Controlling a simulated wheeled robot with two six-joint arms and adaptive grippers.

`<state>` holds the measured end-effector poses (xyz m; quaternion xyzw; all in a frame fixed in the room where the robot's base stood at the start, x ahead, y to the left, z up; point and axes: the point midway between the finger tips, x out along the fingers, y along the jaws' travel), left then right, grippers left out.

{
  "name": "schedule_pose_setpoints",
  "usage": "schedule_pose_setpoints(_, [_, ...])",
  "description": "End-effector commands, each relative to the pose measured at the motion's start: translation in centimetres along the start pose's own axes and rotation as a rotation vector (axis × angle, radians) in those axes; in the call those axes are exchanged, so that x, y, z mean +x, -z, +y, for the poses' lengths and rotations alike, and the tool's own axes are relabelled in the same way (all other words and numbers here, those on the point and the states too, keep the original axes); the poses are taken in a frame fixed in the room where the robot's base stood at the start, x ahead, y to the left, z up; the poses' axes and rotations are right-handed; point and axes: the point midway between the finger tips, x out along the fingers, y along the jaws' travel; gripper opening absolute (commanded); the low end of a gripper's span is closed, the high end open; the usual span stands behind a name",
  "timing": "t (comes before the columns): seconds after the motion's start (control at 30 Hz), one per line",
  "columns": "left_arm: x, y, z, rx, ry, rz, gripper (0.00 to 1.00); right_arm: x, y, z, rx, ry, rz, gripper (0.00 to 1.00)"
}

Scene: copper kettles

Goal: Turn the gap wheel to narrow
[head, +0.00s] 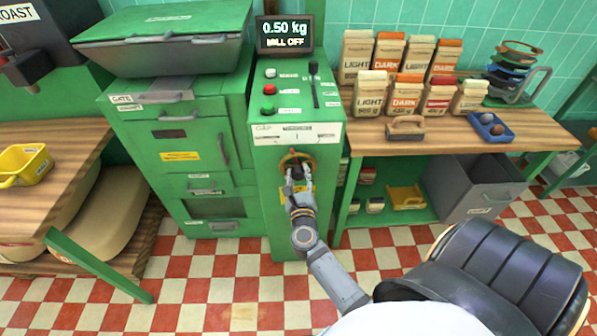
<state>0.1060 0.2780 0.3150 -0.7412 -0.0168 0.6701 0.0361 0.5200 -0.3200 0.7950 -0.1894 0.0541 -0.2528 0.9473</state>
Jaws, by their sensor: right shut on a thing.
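The gap wheel (290,158) is a brass-coloured ring on the front of the green control cabinet (268,215), below a white scale plate (297,133). My right gripper (297,172) is at the wheel and is shut on its lower part; the fingers hide that part of the rim. The marks on the scale plate are too small to read. A display (285,35) on top of the cabinet reads 0.50 kg and a second line that looks like "MILL OFF". My left gripper is not in view.
Green and red buttons (268,89) and a slider (315,85) are on the cabinet top. A green machine with drawers (180,155) stands directly left. A wooden table (450,128) with several coffee bags is at right, a grey bin (470,190) under it.

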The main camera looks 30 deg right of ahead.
Motion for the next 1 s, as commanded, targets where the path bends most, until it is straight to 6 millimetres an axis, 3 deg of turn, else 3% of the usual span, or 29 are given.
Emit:
schedule_pose_setpoints(0.03, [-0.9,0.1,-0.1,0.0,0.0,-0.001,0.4,0.0,-0.5,-0.2,-0.036,-0.001,0.001,0.0])
schedule_pose_setpoints(0.4, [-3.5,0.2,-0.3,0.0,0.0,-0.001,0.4,0.0,-0.4,-0.1,-0.313,-0.002,0.008,0.0])
schedule_pose_setpoints(1.0, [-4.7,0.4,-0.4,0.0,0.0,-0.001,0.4,0.0,-0.1,0.0,-0.476,-0.002,0.012,0.0])
